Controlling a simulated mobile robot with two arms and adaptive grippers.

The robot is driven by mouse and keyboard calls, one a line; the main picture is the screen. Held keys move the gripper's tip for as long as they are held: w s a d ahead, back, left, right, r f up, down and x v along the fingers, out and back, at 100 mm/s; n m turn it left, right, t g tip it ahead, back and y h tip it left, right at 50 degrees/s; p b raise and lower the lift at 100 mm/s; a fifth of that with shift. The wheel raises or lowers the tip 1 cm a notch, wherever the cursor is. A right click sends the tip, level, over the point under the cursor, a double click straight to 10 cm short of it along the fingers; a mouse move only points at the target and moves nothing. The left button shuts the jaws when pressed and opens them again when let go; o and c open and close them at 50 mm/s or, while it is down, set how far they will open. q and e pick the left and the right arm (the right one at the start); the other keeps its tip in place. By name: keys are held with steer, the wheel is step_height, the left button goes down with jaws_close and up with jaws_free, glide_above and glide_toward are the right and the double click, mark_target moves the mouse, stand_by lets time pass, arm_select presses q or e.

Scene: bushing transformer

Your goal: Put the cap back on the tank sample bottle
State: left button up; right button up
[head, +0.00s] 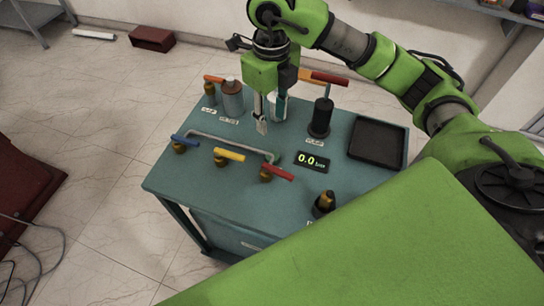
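My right gripper (270,118) points down over the back middle of the teal bench. Its two fingers look apart, with a pale cylinder (276,106) showing between or behind them. I cannot tell if they touch it. A small amber bottle (210,95) and a larger grey bottle with a brownish top (232,98) stand at the back left behind small labels. A dark holder with an amber piece (325,203) stands at the front right. The labels are too small to read, so I cannot tell which is the tank sample bottle or its cap. My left gripper is not in view.
The bench (180,185) carries a pipe with blue (185,141), yellow (229,154) and red (278,172) handles. A display (311,161) reads 0.0. A black cylinder (320,118) stands beside an empty-looking black tray (377,142). The bench's front left is clear.

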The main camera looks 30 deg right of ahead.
steer(key=p, duration=0.2)
glide_above(272, 156)
steer(key=f, duration=0.8)
steer(key=shift+w+f, duration=0.25)
steer(key=shift+f, duration=0.05)
steer(key=shift+f, duration=0.2)
steer(key=f, duration=0.1)
steer(key=f+p, duration=0.1)
steer(key=f, duration=0.1)
steer(key=f+p, duration=0.1)
steer(key=shift+s+f, duration=0.2)
steer(key=shift+s, duration=0.1)
steer(key=shift+f, duration=0.2)
steer(key=c, duration=0.4)
